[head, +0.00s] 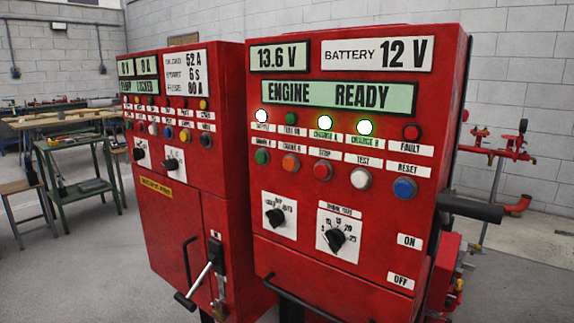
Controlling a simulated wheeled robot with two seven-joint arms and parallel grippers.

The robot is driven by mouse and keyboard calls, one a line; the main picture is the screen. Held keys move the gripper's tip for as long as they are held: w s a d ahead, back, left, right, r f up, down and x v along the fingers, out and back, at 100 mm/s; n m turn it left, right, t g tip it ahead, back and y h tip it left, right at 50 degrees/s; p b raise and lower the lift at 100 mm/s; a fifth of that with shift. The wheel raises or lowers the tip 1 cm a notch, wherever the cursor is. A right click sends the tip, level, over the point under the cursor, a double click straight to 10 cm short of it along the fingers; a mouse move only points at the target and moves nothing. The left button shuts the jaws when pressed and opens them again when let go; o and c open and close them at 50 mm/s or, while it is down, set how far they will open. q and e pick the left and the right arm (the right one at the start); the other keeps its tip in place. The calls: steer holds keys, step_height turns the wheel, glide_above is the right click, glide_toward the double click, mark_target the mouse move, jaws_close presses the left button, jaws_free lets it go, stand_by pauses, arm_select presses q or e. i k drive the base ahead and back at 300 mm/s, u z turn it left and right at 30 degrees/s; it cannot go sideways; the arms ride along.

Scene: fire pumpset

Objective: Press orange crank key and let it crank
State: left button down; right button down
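The orange crank key (291,162) is a round button on the front of the right red cabinet (300,240), second from left in the button row. A small label sits above it. A green button (262,157) is to its left and a red stop button (323,169) to its right. Further right are a white test button (363,178) and a blue reset button (404,188). The display (340,95) reads "ENGINE READY"; smaller displays read 13.6 V and battery 12 V. Neither gripper is in view, and nothing covers the orange key.
Lit lamps (325,122) sit above the buttons, with dials (335,238) below. A black handle (470,208) sticks out at the cabinet's right side. A second red cabinet (170,215) with a lever (200,284) stands left. A green workbench (80,180) is behind.

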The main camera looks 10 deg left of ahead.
mark_target(289, 163)
steer(key=k, duration=1.35)
steer(key=z, duration=0.45)
steer(key=i, duration=0.45)
steer(key=z, duration=0.65)
steer(key=i, duration=0.8)
steer(key=u, duration=0.9)
steer(key=i, duration=0.35)
steer(key=u, duration=0.4)
